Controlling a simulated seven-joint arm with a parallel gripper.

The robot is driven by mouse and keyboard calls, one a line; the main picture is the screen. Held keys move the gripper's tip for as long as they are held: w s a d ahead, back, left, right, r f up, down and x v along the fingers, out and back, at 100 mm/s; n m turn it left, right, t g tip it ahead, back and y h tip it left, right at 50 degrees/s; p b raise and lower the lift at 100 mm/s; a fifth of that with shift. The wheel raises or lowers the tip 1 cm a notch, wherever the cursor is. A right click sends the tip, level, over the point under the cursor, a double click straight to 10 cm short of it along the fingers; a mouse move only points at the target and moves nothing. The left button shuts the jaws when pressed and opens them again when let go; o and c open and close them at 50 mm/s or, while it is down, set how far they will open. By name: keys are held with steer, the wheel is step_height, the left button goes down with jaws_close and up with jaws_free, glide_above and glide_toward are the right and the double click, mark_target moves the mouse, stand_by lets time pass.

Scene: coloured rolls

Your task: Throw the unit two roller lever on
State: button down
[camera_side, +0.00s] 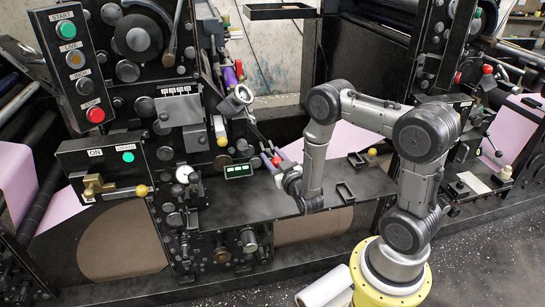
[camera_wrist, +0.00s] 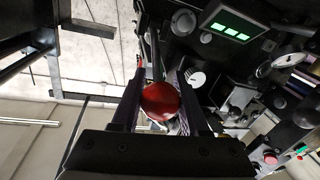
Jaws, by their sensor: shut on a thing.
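A lever with a red ball knob (camera_wrist: 160,101) sits between the two dark fingers of my gripper (camera_wrist: 160,84) in the wrist view. My gripper is shut on the knob, with a finger on each side. In the side view my gripper (camera_side: 270,158) reaches left to the middle press unit, and a bit of the red knob (camera_side: 277,161) shows at its fingers. The lever's shaft is mostly hidden by the knob and fingers. No label on this lever is readable.
A display with green lights (camera_side: 238,170) is just left of my gripper. A dark shelf (camera_side: 245,198) lies below it. A yellow-knobbed lever (camera_side: 221,142) stands to the left. A control panel (camera_side: 72,60) hangs at the upper left.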

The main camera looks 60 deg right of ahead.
steer(key=shift+r, duration=0.1)
steer(key=w+d+r+g+y, duration=0.2)
steer(key=g, duration=0.1)
steer(key=w+d+r+m+g+y, duration=0.1)
steer(key=w+d+r+g+y, duration=0.1)
steer(key=w+d+r+g, duration=0.1)
steer(key=shift+w+d+r+y, duration=0.15)
steer(key=shift+w+d+y, duration=0.1)
steer(key=shift+y, duration=0.15)
stand_by(0.7)
steer(key=shift+s, duration=0.1)
stand_by(0.4)
steer(key=c, duration=0.8)
jaws_free()
steer(key=shift+c, duration=0.2)
steer(key=o, duration=0.4)
